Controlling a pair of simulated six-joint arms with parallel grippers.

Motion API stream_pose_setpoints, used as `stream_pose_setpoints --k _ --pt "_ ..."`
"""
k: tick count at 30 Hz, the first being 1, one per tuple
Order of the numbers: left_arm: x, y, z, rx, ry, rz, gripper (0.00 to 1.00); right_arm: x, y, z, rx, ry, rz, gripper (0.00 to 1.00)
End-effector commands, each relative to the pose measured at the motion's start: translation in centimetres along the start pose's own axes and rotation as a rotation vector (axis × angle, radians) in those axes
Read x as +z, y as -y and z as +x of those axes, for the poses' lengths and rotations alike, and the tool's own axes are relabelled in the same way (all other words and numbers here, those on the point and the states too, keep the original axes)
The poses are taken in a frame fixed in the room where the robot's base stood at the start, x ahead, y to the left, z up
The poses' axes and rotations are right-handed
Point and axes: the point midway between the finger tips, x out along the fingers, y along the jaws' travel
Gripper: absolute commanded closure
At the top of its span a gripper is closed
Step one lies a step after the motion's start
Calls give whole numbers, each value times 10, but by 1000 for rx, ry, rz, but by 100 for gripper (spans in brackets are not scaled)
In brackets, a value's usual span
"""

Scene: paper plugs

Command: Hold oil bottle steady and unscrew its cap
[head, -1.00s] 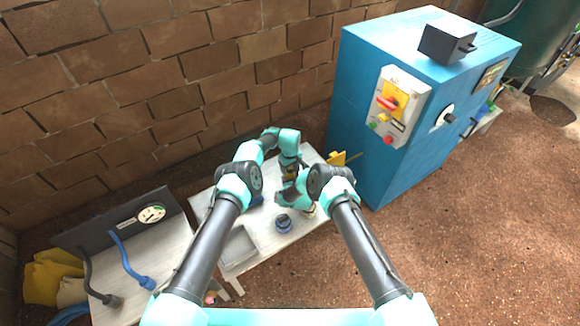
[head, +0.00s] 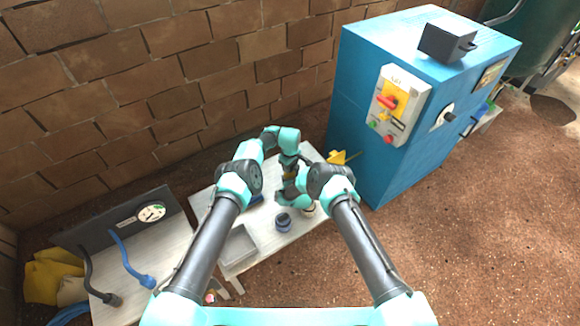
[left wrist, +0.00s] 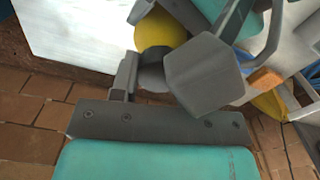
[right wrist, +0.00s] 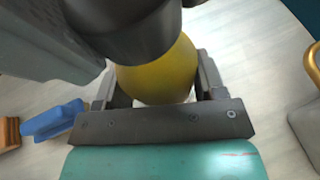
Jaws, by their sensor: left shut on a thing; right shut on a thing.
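The oil bottle is yellow; in the right wrist view its rounded body (right wrist: 160,75) stands between the two fingers of my right gripper (right wrist: 158,90), which is shut on it. A dark round cap (right wrist: 130,28) sits over the bottle in that view. In the left wrist view the dark cap (left wrist: 152,70) lies between the fingers of my left gripper (left wrist: 155,78), shut on it, with the yellow bottle (left wrist: 160,32) just beyond. In the head view both grippers meet over the table, the left above the right, and largely hide the bottle. I cannot tell whether the cap is loose.
A blue object (right wrist: 52,120) lies left in the right wrist view. A blue cabinet (head: 375,150) stands right of the table, a brick wall behind.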

Motion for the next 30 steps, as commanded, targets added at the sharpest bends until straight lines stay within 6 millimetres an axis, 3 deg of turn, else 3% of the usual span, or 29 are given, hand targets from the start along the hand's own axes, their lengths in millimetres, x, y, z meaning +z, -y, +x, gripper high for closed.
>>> stream_pose_setpoints --k 4,12,13,18,21,30 --pt "0 0 0 0 0 -84 86 0 0 0 0 0 0 100" --pt "0 0 0 0 0 -90 86 0 0 0 0 0 0 100" --pt "0 0 0 0 0 -90 55 0 0 0 0 0 0 100" --pt "0 0 0 0 0 -89 39 0 0 0 0 0 0 100" --pt "0 0 0 0 0 -89 32 0 0 0 0 0 0 100" --pt "0 0 -6 1 -1 -88 32 0 0 0 0 0 0 100"
